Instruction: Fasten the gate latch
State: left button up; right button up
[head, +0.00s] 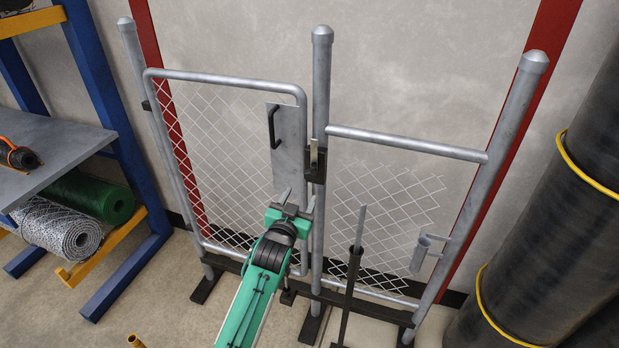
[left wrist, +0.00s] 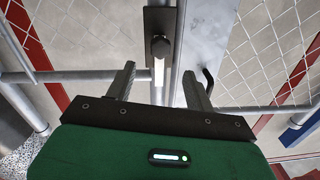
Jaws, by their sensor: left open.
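The gate (head: 225,78) is a grey tube frame with chain-link mesh, a metal plate (head: 287,150) and a black handle (head: 273,127). Its right side stands close beside the middle post (head: 322,80). The latch is a dark bracket (head: 315,167) on that post with a pale upright lever (head: 314,150); I cannot tell if it is engaged. My left gripper (head: 298,197) is open and empty, below the latch and near the plate's lower end. In the left wrist view the lever (left wrist: 158,70) shows between the open fingers (left wrist: 159,73), apart from both. My right gripper is not in view.
A fixed mesh panel (head: 400,142) stands right of the post. A thin upright rod on a dark stand (head: 349,285) is in front of it. Large black rolls (head: 550,215) stand at far right. A blue rack (head: 95,75) with mesh rolls (head: 65,230) is at left.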

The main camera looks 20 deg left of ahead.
aim_at(310, 178)
pick_arm(q)
jog(key=w+p, duration=0.1)
jog(key=w, duration=0.6)
jog(key=shift+w, duration=0.4)
jog(key=shift+w+p, duration=0.3)
jog(key=shift+w, duration=0.25)
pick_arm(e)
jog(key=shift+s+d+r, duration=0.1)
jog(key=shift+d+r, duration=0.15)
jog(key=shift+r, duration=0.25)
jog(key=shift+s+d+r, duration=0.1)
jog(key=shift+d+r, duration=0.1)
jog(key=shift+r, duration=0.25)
pick_arm(q)
jog(key=shift+c, duration=0.2)
grip_shut()
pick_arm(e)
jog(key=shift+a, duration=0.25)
